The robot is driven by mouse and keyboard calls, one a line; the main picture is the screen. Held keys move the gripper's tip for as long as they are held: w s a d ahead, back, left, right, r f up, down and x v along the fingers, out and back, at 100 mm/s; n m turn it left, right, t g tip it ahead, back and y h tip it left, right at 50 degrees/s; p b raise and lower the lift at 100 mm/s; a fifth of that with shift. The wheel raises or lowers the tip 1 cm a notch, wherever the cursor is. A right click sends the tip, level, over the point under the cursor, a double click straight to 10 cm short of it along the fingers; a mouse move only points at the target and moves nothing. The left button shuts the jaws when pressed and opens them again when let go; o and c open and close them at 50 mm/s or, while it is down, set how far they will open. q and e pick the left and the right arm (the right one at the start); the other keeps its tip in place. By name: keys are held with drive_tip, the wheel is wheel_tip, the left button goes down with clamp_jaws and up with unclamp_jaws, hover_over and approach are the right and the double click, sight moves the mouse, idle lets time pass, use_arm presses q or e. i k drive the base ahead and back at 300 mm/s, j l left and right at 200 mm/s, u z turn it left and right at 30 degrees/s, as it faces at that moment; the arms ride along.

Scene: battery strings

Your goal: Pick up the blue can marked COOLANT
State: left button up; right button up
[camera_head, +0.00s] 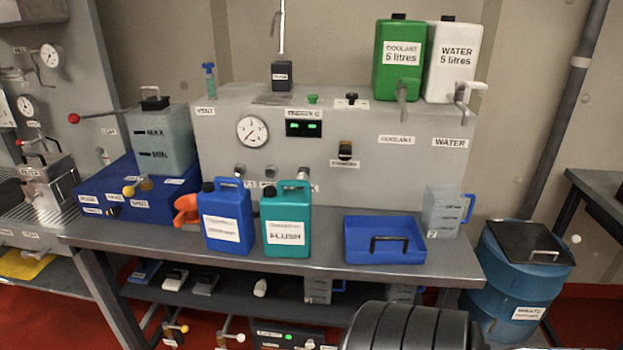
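A blue can (228,215) with a handle on top stands upright on the grey bench, left of centre. It has a white label on its front, whose print is too small for me to read. A teal can marked FLUSH (287,219) stands close to its right. A green container marked COOLANT 5 litres (399,62) sits on the grey machine behind, with a tap low on its front.
An orange object (186,210) lies just left of the blue can. A blue tray (383,250) and a clear jug (443,212) stand to the right. The grey machine (220,130) rises close behind. A narrow bench strip (330,268) in front is clear.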

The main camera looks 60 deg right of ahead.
sight(226, 215)
drive_tip(key=z, duration=1.7)
